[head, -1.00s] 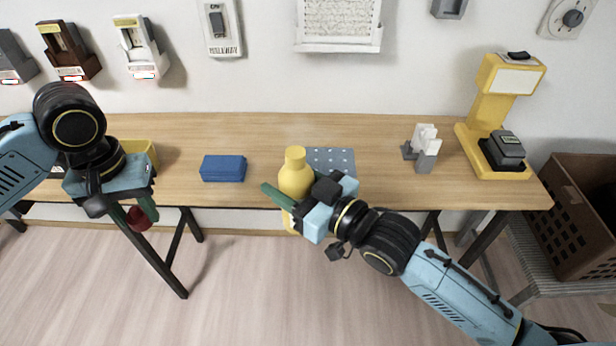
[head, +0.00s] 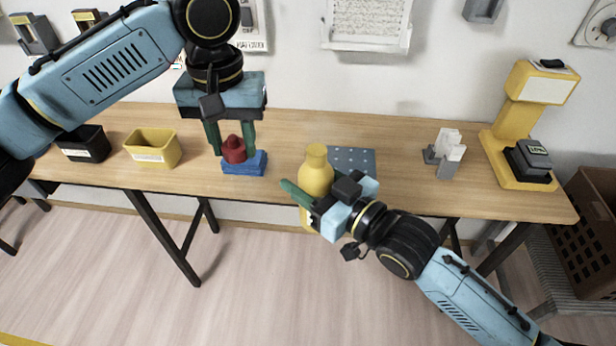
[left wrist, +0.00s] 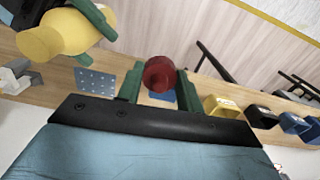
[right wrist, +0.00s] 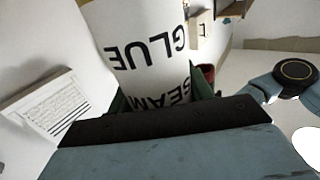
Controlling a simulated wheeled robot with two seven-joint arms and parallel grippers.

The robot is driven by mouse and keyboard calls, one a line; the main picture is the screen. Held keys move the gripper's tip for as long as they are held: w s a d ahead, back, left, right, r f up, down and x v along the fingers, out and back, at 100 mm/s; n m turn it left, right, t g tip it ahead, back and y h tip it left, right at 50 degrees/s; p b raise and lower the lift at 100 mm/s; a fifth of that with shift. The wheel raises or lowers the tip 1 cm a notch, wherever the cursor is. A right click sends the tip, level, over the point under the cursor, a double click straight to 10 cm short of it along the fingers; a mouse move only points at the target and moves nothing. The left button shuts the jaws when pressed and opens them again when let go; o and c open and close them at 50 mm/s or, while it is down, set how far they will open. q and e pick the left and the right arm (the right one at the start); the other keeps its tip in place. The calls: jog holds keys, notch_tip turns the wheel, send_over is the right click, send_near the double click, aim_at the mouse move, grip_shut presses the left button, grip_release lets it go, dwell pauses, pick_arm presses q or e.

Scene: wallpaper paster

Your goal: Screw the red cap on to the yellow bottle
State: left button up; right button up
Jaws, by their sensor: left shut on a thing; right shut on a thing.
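The red cap (head: 234,149) is held between the green fingers of my left gripper (head: 233,148), above the table over a blue block. In the left wrist view the red cap (left wrist: 159,74) sits between the fingertips. My right gripper (head: 306,194) is shut on the yellow bottle (head: 316,173), which is upright at the table's front edge, to the right of the cap. The bottle's yellow top also shows in the left wrist view (left wrist: 62,34). In the right wrist view its white label (right wrist: 145,45) fills the middle, with black lettering. The cap and bottle are apart.
A blue block (head: 245,164) lies below my left gripper. A yellow bin (head: 153,149) and a black bin (head: 83,145) stand to its left. A dotted blue-grey plate (head: 353,160), a grey-white holder (head: 446,153) and a yellow machine (head: 517,125) are to the right.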

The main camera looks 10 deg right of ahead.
pick_arm(q)
notch_tip(320, 180, up, 9)
jog(key=m, duration=0.2)
send_over(316, 151)
jog(key=shift+w+f, duration=0.1)
jog(key=shift+f, duration=0.1)
jog(key=shift+f, duration=0.1)
jog(key=shift+f, duration=1.95)
jog(key=shift+f, duration=0.1)
jog(key=shift+f, duration=0.75)
jog(key=shift+f, duration=0.6)
